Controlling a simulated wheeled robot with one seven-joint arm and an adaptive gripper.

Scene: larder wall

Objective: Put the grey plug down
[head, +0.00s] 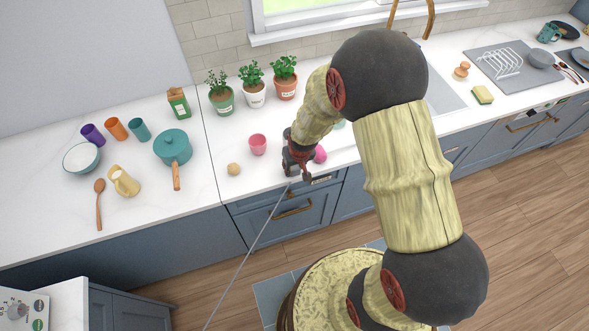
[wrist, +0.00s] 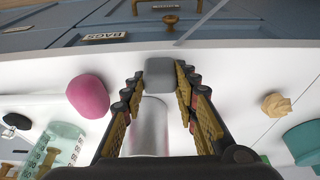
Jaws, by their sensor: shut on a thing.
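My gripper (head: 296,170) is over the front part of the white counter, near its edge, and points down. In the wrist view my gripper (wrist: 160,82) is shut on the grey plug (wrist: 160,72), a small rounded grey block between the fingertips. A thin grey cord (head: 243,262) runs from the gripper down to the lower left, past the counter edge. It also shows in the wrist view (wrist: 196,27). A silvery cylinder (wrist: 149,128) shows between the fingers; I cannot tell its distance from the plug. In the head view the gripper hides the plug.
A pink rounded thing (head: 320,154) lies right of the gripper; a pink cup (head: 258,144) and a tan lump (head: 234,169) stand left. A teal pot (head: 173,148) is farther left, potted herbs (head: 254,92) behind. Bare counter (head: 262,178) lies left of the gripper.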

